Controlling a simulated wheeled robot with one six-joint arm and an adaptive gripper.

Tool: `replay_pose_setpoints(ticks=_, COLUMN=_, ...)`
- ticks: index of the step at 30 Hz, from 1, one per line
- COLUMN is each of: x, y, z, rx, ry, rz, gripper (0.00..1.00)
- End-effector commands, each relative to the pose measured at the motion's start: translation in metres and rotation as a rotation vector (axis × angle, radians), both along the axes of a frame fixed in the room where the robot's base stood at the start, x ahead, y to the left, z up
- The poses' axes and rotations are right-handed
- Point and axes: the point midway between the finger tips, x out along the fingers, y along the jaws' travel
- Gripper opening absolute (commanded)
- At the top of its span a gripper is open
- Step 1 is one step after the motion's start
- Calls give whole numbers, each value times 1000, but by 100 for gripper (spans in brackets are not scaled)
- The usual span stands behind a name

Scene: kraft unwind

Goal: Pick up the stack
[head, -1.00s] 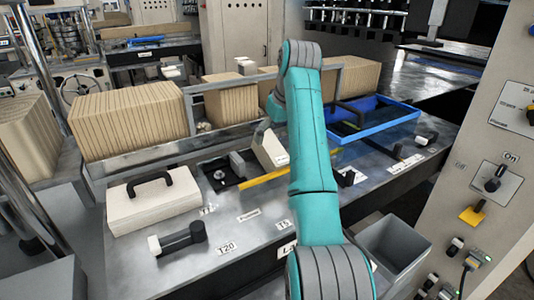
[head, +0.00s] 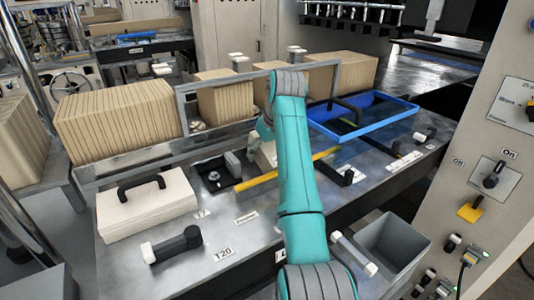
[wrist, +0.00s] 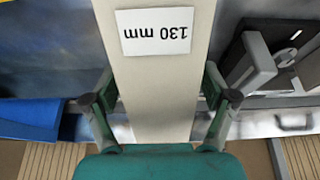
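A pale flat-sided stack with a white "130 mm" label (wrist: 155,75) fills the middle of the wrist view, and the label reads upside down there. My gripper (wrist: 160,98) has one finger on each side of it, and both fingers appear to press on its edges. In the head view the pale stack (head: 264,150) is mostly hidden behind my teal arm, above the bench beside the black fixture. My fingertips are largely hidden there. Whether the stack's lower end touches the bench cannot be told.
A cream block with a black handle (head: 147,203) lies at the bench's left. A blue-rimmed tray (head: 363,118) is right of my arm. Kraft stacks (head: 115,120) stand behind a metal rail. A grey bin (head: 392,245) and control panel (head: 500,150) are at the right.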

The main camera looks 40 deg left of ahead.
Motion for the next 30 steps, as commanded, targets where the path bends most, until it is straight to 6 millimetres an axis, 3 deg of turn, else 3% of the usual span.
replay_pose_setpoints(ticks=1, x=0, y=0, z=0, rx=0, ry=0, rz=0, gripper=65)
replay_pose_setpoints(ticks=6, x=0, y=0, z=0, rx=0, ry=0, rz=0, gripper=22)
replay_pose_setpoints(ticks=9, x=0, y=0, z=0, rx=1, ry=0, rz=0, gripper=11)
replay_pose_setpoints(ticks=17, x=0, y=0, z=6, rx=1, ry=-2, rz=0, gripper=10)
replay_pose_setpoints(ticks=30, x=0, y=0, z=80, rx=2, ry=-2, rz=0, gripper=10)
